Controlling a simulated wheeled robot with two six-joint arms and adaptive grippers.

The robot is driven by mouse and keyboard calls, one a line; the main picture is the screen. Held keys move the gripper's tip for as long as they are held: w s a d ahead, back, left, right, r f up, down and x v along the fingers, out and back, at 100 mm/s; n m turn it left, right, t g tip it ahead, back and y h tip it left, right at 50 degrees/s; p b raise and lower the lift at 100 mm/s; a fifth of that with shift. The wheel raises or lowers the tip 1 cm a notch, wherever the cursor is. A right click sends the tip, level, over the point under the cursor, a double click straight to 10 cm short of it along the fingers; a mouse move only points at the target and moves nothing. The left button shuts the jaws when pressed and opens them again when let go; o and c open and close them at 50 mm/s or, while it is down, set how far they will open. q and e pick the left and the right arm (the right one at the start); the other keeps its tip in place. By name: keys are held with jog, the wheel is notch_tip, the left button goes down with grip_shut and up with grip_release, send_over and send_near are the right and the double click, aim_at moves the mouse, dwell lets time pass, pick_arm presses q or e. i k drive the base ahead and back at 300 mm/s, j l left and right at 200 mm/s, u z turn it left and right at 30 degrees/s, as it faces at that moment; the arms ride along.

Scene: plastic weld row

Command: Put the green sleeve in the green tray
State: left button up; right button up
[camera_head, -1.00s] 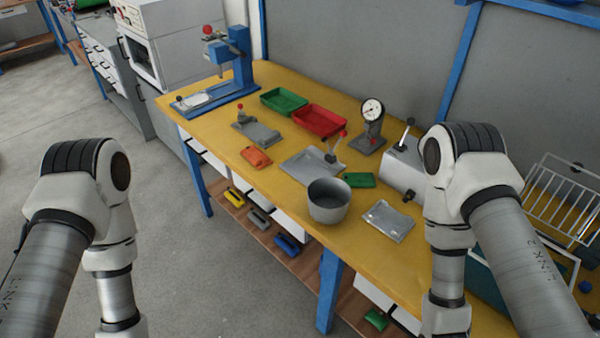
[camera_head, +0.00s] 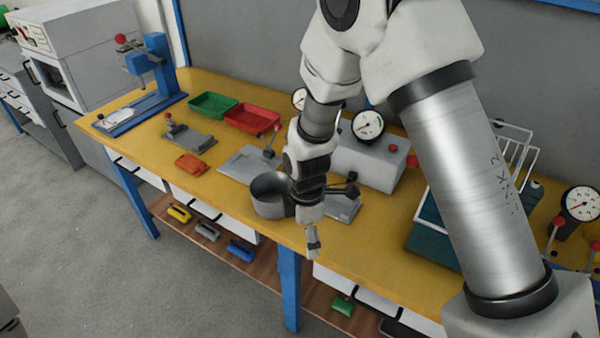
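The green tray (camera_head: 203,115) stands at the back of the yellow workbench, left of the red tray (camera_head: 240,127). The flat green piece that lay on the bench behind the grey pot is not visible now; my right arm covers that area. Another green piece (camera_head: 343,306) lies on the lower shelf under the bench; I cannot tell whether it is a sleeve. My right gripper (camera_head: 313,245) points down near the bench's front edge, right of the pot. Its fingers are seen edge-on, so their opening is unclear. My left gripper is out of view.
The grey pot (camera_head: 269,196) stands close to my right gripper. An orange piece (camera_head: 192,165), a grey fixture (camera_head: 190,137) and a blue press (camera_head: 150,66) are farther left. Dial gauges (camera_head: 367,125) and a teal bin (camera_head: 432,238) are on the right. The bench front right of the gripper is clear.

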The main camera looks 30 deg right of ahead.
aim_at(214, 109)
jog(key=i+l, duration=0.65)
jog(key=i, duration=0.25)
